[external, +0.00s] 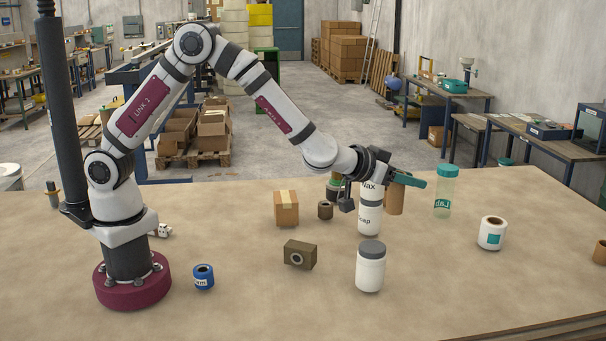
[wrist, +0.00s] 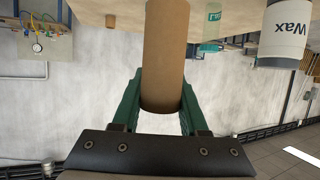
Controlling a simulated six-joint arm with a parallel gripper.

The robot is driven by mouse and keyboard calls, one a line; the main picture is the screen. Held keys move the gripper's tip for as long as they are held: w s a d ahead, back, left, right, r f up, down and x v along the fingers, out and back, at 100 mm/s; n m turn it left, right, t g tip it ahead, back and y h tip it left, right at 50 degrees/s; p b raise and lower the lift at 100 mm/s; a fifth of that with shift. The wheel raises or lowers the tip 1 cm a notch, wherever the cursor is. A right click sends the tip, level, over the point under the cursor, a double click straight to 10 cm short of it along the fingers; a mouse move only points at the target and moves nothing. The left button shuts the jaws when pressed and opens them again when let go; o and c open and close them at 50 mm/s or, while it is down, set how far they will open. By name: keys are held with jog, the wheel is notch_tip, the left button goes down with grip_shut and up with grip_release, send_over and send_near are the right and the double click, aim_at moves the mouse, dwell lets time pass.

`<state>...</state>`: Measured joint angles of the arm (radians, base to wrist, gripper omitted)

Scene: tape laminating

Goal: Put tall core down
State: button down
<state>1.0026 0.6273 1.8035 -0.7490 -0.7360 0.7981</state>
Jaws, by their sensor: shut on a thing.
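The tall core (external: 395,201), a plain brown cardboard cylinder, is upright toward the back right of the table, just behind and right of a white bottle. My gripper (external: 415,182) with teal fingers is shut on it near its upper part. In the wrist view, which is upside down, the core (wrist: 165,50) sits between the two green fingers (wrist: 161,88) and reaches up the picture toward the table. Its lower end is near the tabletop; I cannot tell whether it touches.
A white bottle marked Wax (external: 370,216) stands close left of the core, and a clear green-capped bottle (external: 445,192) stands to its right. A white jar (external: 370,268), a white roll (external: 492,233), a cardboard box (external: 286,209) and a brown block (external: 300,254) stand around.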

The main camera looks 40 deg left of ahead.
jog(key=s+a+n+y, duration=0.1)
jog(key=s+a, duration=0.1)
jog(key=s, duration=1.4)
jog(key=s+a+n+t+y, duration=0.1)
jog(key=s+a+y, duration=0.1)
jog(key=s+a, duration=0.65)
jog(key=shift+w+a+f, duration=0.35)
jog(key=shift+w+f, duration=1.4)
jog(key=shift+f, duration=1)
jog(key=shift+w+a+f, duration=0.4)
jog(key=shift+w+f, duration=1.4)
jog(key=shift+f, duration=0.9)
jog(key=shift+w+a+f, duration=0.35)
jog(key=shift+w+f, duration=1.4)
jog(key=shift+f, duration=1)
jog(key=shift+f, duration=0.1)
jog(key=shift+c, duration=2.2)
grip_release()
jog(key=shift+n, duration=0.3)
